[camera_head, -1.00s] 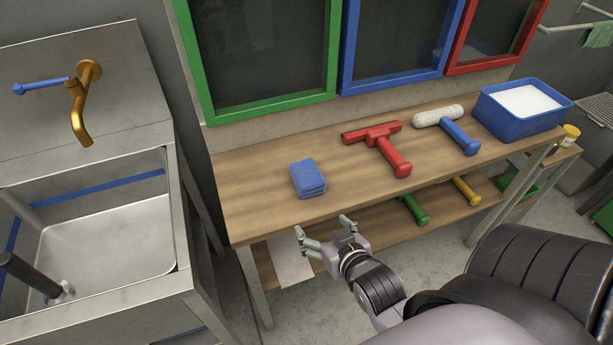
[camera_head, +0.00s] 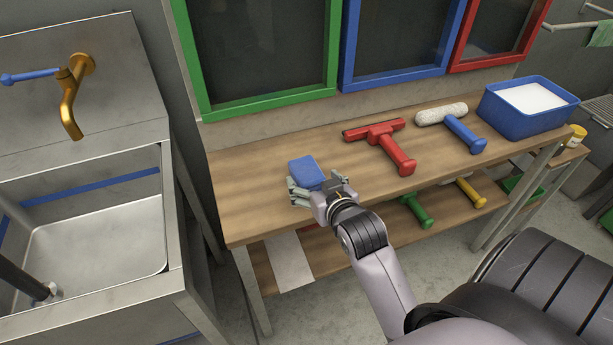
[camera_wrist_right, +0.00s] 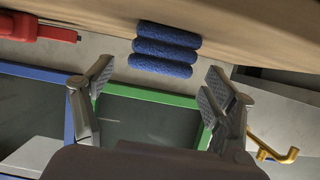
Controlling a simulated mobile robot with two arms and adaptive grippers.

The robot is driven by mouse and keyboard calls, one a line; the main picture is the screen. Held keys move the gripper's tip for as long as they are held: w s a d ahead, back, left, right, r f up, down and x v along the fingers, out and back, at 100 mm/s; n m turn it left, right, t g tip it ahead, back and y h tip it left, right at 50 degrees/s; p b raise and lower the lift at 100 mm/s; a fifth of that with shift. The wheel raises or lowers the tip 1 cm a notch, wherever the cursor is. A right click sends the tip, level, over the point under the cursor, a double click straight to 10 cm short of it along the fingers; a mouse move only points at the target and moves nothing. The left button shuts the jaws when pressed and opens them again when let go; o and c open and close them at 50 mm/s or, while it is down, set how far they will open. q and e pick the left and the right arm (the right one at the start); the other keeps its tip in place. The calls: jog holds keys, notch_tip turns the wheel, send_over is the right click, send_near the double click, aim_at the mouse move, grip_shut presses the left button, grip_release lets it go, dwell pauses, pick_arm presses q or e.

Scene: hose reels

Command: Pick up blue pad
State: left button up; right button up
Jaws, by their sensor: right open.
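The blue pad (camera_head: 307,172) is a small stack of folded blue layers on the wooden table (camera_head: 240,205), towards its left part. My right gripper (camera_head: 316,190) is open at the near side of the pad and hides its lower front. In the right wrist view the pad (camera_wrist_right: 165,50) shows as several stacked blue layers ahead of the open fingers (camera_wrist_right: 158,98), between their lines and apart from them. My left gripper is in neither view.
A red squeegee (camera_head: 390,148), a white roller with a blue handle (camera_head: 463,133) and a blue tub (camera_head: 525,120) with white contents stand to the right on the table. A metal sink (camera_head: 100,240) is at left. Framed panels (camera_head: 265,105) rise behind.

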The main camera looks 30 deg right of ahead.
aim_at(308, 173)
jog(key=x, duration=0.6)
jog(key=shift+r, duration=0.35)
jog(key=shift+c, duration=0.3)
jog(key=c, duration=1.2)
jog(key=shift+r, duration=0.1)
